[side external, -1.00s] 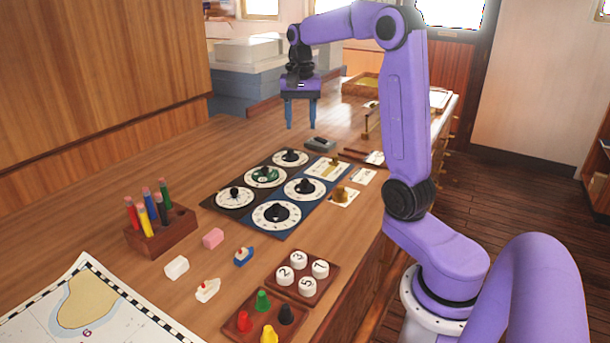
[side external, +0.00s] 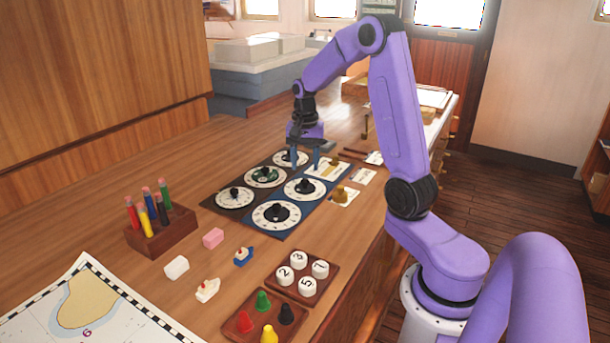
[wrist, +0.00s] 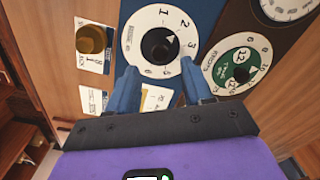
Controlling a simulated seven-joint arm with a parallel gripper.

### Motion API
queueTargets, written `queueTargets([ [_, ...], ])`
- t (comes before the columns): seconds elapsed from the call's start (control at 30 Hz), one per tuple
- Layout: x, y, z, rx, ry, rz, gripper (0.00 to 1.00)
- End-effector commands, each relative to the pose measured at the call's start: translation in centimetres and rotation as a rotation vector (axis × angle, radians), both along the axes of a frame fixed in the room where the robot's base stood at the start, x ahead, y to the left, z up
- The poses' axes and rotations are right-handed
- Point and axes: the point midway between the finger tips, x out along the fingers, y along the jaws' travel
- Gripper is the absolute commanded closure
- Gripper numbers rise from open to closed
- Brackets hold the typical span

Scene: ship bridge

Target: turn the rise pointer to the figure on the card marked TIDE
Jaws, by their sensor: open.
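A white dial (wrist: 133,52) with figures including 1, 2 and 3 lies on a blue panel. Its black knob (wrist: 159,45) has a white mark that seems to point up-right, near the 2. The same dial shows in the side view (side external: 320,190), with its knob (side external: 304,185). My gripper (wrist: 158,72) is open and empty, its blue fingers on either side of the dial's near edge in the wrist view. In the side view my gripper (side external: 305,163) hangs low over the panels' far end. Two cards (wrist: 93,62) (wrist: 130,99) lie left of the dial; I cannot read which says TIDE.
A dial with a green centre (wrist: 239,66) sits beside it on a dark panel. Brass weights (side external: 341,193) stand on cards. A pen rack (side external: 160,232), small model boats and a tray of numbered pegs (side external: 303,275) stand nearer.

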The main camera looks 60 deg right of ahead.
Motion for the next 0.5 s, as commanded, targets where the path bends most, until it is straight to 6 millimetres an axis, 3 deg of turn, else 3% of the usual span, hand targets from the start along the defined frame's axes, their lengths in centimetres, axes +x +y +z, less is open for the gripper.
queueTargets([
  [0.2, -0.1, 0.0, -3.2, 0.002, 0.004, 0.001, 0.49],
  [0.5, 0.0, 0.0, -4.5, 0.0, 0.0, 0.001, 0.49],
])
